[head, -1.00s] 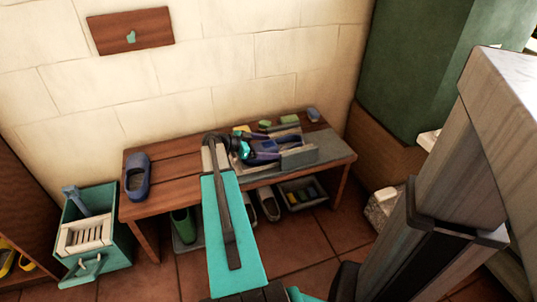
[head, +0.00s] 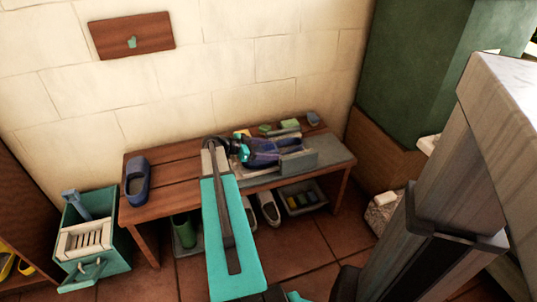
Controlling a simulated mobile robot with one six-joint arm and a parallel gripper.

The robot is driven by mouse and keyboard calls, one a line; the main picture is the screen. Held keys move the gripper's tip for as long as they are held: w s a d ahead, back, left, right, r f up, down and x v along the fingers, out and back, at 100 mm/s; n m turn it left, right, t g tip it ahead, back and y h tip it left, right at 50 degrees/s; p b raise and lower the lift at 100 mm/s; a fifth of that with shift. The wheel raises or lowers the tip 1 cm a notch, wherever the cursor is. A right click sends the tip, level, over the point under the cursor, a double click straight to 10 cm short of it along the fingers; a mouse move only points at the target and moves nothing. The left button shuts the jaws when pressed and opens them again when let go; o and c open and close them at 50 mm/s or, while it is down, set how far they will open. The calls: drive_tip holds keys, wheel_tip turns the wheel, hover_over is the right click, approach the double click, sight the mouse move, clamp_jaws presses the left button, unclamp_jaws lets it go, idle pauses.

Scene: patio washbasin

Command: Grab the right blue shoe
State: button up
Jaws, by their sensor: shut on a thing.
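The right blue shoe (head: 266,154) is at the right part of the wooden bench, over a grey tray area. My gripper (head: 246,152) reaches in from the left and is shut on this shoe. The fingers are small and partly hidden by my wrist, so the exact grip point is unclear. I cannot tell whether the shoe touches the surface below. Another blue shoe (head: 137,181) stands on the left end of the bench, apart from my gripper.
The wooden bench (head: 178,172) stands against the pale wall. A grey upright panel (head: 298,162) is just right of the held shoe. Green blocks (head: 290,124) lie behind it. Shoes and a grey bin (head: 302,198) are below. A teal crate (head: 92,235) stands at left.

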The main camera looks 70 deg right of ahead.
sight(269, 147)
wheel_tip(269, 147, up, 9)
drive_tip(key=shift+r+p, duration=0.15)
drive_tip(key=shift+p, duration=0.7)
